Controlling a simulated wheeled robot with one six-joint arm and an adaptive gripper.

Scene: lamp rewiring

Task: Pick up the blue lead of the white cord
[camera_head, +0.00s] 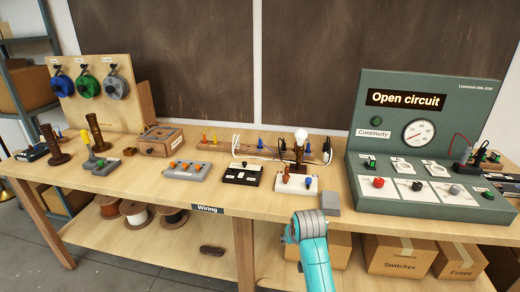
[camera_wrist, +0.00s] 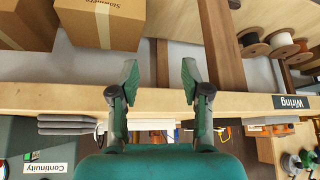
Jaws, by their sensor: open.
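Small blue pieces (camera_head: 260,143) show near the cord and on the white block (camera_head: 296,184) below the lamp; I cannot tell which one is the cord's blue lead. My gripper (camera_wrist: 160,80) is open and empty in the wrist view, its fingers apart in front of the bench's front edge. In the head view my teal arm rises at the bottom, and the fingers cannot be made out.
A green test panel (camera_head: 456,105) reading "Open circuit" stands on the right of the bench. A black block (camera_head: 241,176) and a grey terminal block (camera_head: 187,168) stand left of the white block. A grey pad (camera_head: 331,203) lies near the front edge (camera_wrist: 240,103). Cardboard boxes (camera_head: 399,256) stand below.

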